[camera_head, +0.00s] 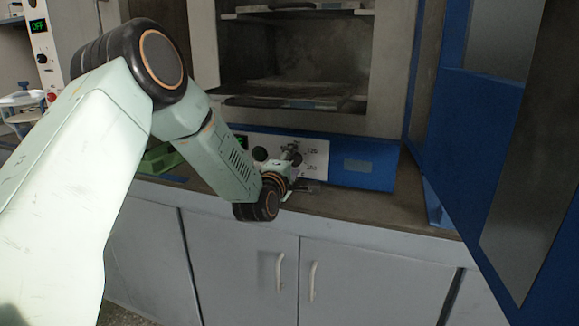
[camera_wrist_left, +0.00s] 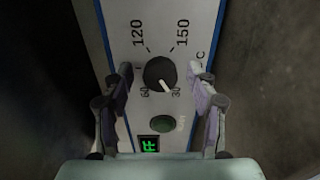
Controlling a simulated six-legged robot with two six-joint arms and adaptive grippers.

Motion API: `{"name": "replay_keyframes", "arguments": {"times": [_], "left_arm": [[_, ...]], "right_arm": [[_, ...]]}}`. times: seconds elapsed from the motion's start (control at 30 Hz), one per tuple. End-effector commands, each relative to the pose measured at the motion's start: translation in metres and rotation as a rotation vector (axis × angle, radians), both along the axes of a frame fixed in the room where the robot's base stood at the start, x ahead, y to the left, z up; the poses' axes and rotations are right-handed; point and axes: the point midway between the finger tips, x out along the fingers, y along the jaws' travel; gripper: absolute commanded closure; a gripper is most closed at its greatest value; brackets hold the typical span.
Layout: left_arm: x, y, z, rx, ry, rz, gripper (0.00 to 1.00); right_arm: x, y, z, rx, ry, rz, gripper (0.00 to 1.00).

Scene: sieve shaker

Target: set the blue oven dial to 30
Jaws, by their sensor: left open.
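The oven dial (camera_wrist_left: 160,73) is a round black knob on a white panel with a blue edge, and its white pointer line aims down and right at the 30 mark. My left gripper (camera_wrist_left: 161,79) is open, with one finger on each side of the dial. I see a gap between each finger and the knob in the left wrist view. In the head view my left gripper (camera_head: 291,160) is in front of the oven's control panel (camera_head: 318,150) and hides most of the dial. My right gripper is in neither view.
The open oven chamber (camera_head: 290,60) is above the panel. The blue oven door (camera_head: 475,130) stands open at the right. A green object (camera_head: 160,158) lies on the counter behind my arm.

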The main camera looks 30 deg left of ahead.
Motion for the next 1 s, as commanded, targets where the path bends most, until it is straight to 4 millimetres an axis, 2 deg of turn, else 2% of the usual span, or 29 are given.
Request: {"name": "replay_keyframes", "arguments": {"times": [0.17,0.5,0.7,1.0], "left_arm": [[-0.018,-0.004,0.000,-0.004,0.000,0.001,0.42],[-0.075,-0.017,0.001,-0.007,-0.002,0.001,0.42],[-0.103,-0.024,0.001,-0.006,-0.002,0.001,0.42],[-0.116,-0.028,0.001,0.000,-0.003,-0.001,0.42]], "right_arm": [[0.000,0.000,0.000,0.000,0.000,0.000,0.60],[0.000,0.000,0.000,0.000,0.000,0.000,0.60],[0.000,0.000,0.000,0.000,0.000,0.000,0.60],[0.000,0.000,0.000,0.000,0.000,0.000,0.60]]}}
